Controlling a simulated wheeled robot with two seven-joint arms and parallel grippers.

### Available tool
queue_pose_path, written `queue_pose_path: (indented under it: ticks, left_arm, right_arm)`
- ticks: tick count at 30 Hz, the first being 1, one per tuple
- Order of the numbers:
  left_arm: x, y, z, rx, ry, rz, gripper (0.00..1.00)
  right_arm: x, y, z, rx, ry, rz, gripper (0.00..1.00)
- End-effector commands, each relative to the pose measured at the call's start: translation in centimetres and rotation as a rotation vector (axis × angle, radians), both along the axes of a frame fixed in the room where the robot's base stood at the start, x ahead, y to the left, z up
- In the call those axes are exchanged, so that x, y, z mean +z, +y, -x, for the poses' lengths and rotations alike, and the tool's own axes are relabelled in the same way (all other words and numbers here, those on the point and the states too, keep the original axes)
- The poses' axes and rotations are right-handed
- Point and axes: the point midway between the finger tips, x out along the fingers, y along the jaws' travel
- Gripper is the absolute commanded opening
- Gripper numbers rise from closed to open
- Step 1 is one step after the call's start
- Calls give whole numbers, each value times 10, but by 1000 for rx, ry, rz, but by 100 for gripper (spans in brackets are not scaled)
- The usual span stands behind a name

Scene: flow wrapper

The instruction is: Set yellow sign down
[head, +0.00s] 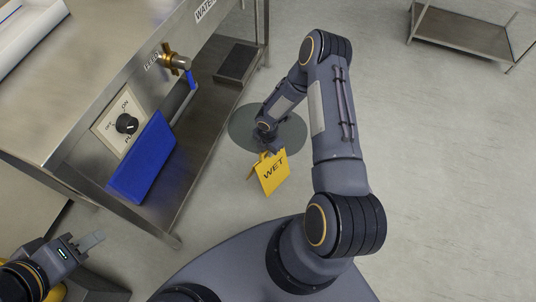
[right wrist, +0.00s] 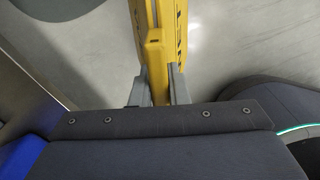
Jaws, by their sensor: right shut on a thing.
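The yellow sign (head: 270,174), marked WET, is folded like a tent, with its lettered face towards the head view. My right gripper (head: 268,149) is shut on its top edge. In the right wrist view the two fingers of my right gripper (right wrist: 159,88) pinch the yellow sign (right wrist: 155,45) between them. The sign is beside a dark round patch on the floor; I cannot tell whether its feet touch the floor. My left gripper (head: 90,241) is at the lower left of the head view, and its finger gap is not clear.
A steel machine (head: 90,90) with a knob panel, a FEED valve (head: 176,62) and a blue flap (head: 148,160) stands at the left. The dark round patch (head: 245,126) lies on the floor near it. A steel shelf (head: 465,35) stands far right. The floor (head: 430,170) at the right is clear.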

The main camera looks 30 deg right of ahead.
Motion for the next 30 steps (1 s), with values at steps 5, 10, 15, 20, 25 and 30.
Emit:
queue_pose_path:
  ticks: [5, 10, 15, 20, 25, 30]
  left_arm:
    - [-14, 0, 0, 0, 1, 0, 36]
    - [-12, 0, 0, 0, 0, 0, 36]
    - [-17, 0, 0, 0, 0, 0, 36]
    - [-15, 0, 0, 0, 0, 0, 36]
    - [-15, 0, 0, 0, 0, 0, 36]
    - [-11, 0, 0, 0, 0, 0, 36]
  right_arm:
    - [-27, 2, 1, 3, 1, -1, 0]
    - [-25, 2, 1, 3, 1, -1, 0]
    - [-29, 2, 1, 3, 1, -1, 0]
    - [-28, 2, 2, 2, 2, 0, 35]
    - [-28, 2, 2, 2, 2, 0, 37]
    - [-24, 2, 2, 2, 3, -1, 37]
